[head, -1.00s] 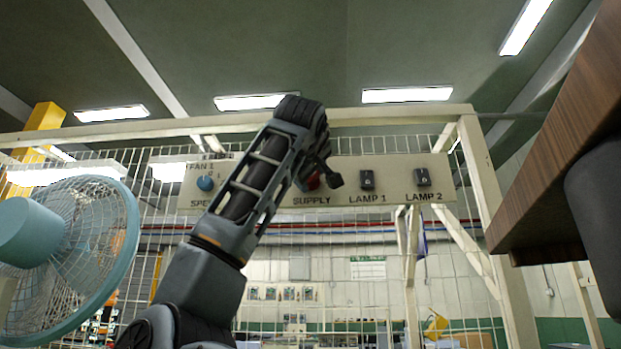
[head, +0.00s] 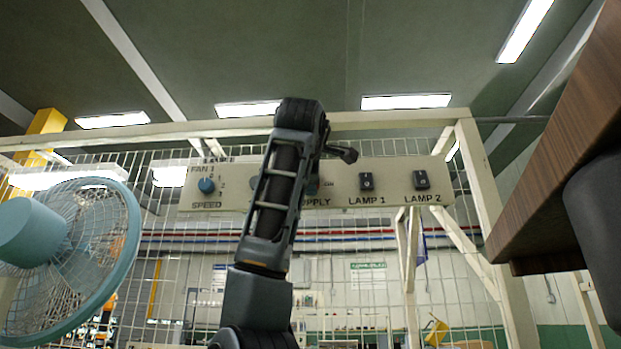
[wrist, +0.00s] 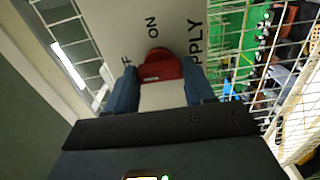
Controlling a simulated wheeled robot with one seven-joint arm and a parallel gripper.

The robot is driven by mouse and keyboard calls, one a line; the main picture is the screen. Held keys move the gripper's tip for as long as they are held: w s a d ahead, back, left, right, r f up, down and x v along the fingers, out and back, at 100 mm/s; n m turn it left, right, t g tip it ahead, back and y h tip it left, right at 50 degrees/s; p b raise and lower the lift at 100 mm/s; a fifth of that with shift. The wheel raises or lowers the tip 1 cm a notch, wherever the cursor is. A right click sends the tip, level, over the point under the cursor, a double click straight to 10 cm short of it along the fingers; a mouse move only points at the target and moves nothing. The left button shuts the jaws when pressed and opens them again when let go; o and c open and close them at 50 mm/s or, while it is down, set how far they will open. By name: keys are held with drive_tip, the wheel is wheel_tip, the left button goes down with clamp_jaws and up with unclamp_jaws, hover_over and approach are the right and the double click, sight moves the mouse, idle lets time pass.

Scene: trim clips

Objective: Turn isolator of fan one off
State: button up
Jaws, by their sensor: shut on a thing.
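The pale control panel (head: 386,195) hangs on a mesh frame, with a "FAN 1" label and a blue speed knob (head: 206,185) at its left. In the wrist view a red knob (wrist: 160,67) stands on the panel, with "ON", an "F" and "PPLY" lettered around it. The blue fingers of my gripper (wrist: 163,85) are on either side of this knob and shut on it. I cannot tell which mark the knob points at. In the head view my arm covers the red knob and the panel part left of "SUPPLY"; a bit of a blue finger shows there.
Black switches for lamp 1 (head: 366,181) and lamp 2 (head: 421,180) sit right of my arm. A caged fan (head: 75,255) stands at the left. A wooden board (head: 560,150) juts in at the right. White mesh (wrist: 75,45) surrounds the panel.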

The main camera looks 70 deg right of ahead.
drive_tip(key=shift+w, duration=0.1)
idle(0.4)
drive_tip(key=o, duration=1)
drive_tip(key=shift+o, duration=0.2)
drive_tip(key=shift+a, duration=0.1)
drive_tip(key=b+v, duration=0.2)
drive_tip(key=v, duration=0.5)
drive_tip(key=shift+a, duration=0.35)
